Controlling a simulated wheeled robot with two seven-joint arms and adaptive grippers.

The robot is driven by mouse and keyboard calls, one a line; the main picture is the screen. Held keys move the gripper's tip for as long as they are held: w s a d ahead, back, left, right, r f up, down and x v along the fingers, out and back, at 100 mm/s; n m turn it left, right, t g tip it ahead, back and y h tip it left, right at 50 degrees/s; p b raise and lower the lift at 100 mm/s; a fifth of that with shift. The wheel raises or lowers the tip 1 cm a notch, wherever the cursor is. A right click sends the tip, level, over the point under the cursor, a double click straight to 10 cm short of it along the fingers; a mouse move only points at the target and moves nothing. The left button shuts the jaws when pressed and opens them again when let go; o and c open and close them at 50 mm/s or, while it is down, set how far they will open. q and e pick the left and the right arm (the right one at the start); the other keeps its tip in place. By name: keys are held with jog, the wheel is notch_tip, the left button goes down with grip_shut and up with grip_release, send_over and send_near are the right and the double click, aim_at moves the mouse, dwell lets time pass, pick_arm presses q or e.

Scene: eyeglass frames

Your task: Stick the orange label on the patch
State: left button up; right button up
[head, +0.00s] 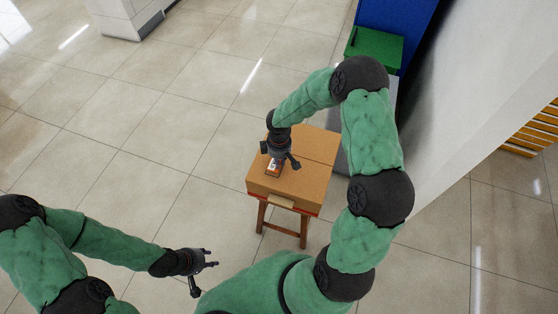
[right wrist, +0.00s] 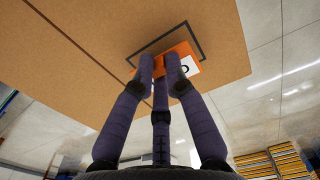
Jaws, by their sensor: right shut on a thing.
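The orange label (right wrist: 184,52) with a white part is at the fingertips of my right gripper (right wrist: 160,65) in the right wrist view. The patch is a dark-outlined rectangle (right wrist: 203,42) on the cardboard box (right wrist: 90,50). The label lies over much of the outline, but I cannot tell whether it touches the box. In the head view the label (head: 275,166) shows small below my right gripper (head: 277,159), over the box top (head: 315,150). The right gripper is shut on the label. My left gripper (head: 208,262) is open and empty, away from the box.
The box stands on a wooden stool (head: 303,232). A green bin (head: 374,47) and a blue panel (head: 395,20) stand behind it, beside a pale wall (head: 465,80). The tiled floor left of the stool is clear.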

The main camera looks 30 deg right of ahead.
jog(key=shift+f+b, duration=0.95)
jog(key=shift+f, duration=0.3)
dwell(0.6)
jog(key=o, duration=0.8)
jog(key=shift+r, duration=0.15)
jog(key=shift+r+p, duration=2.8)
jog(key=shift+r, duration=0.65)
